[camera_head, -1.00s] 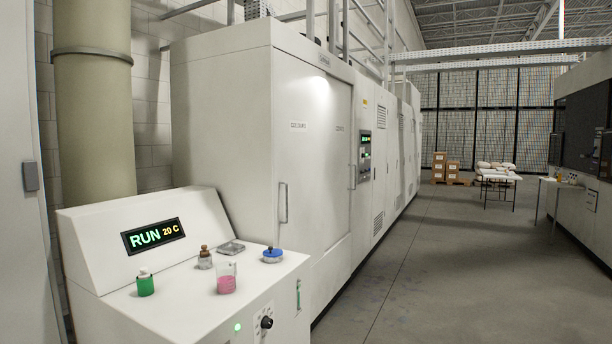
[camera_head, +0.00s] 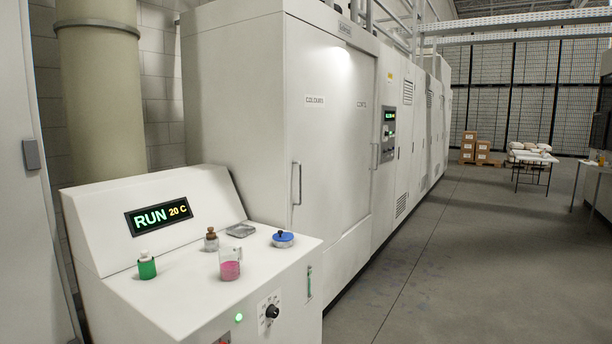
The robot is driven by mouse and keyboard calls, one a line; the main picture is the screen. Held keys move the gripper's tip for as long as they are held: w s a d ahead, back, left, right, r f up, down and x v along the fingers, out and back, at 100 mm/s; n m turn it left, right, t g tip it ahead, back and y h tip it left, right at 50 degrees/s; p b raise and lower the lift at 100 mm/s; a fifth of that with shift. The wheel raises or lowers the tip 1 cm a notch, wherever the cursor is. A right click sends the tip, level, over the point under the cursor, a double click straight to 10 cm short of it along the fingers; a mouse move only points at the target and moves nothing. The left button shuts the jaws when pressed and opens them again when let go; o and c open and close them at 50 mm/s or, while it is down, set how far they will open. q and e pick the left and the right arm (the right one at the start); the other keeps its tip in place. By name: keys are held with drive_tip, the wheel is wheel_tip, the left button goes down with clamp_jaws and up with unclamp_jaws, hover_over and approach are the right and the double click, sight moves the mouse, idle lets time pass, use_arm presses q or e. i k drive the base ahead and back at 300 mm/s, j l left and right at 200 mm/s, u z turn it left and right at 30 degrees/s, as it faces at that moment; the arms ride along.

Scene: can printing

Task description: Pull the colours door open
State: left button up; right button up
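The colours door (camera_head: 321,150) is a pale grey panel on the front of a long white cabinet, with a small "COLOURS" label near its top. It looks shut. Its upright bar handle (camera_head: 297,184) is on its left side, above the right end of the console. A second label and another bar handle (camera_head: 375,156) stand at the right side of the panel; I cannot tell whether a seam parts them from the colours door. Neither of my grippers is in view.
A white console (camera_head: 190,280) with a RUN display stands in front left of the cabinet. It bears a green bottle (camera_head: 147,265), a beaker of pink liquid (camera_head: 229,264), a brown-topped jar and a blue-lidded dish (camera_head: 283,239). The floor (camera_head: 450,250) at the right is clear.

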sight(316, 59)
drive_tip(key=i+l, duration=1.4)
drive_tip(key=l, duration=0.2)
drive_tip(key=i+l, duration=0.7)
drive_tip(key=l+u, duration=0.05)
drive_tip(key=l, duration=0.05)
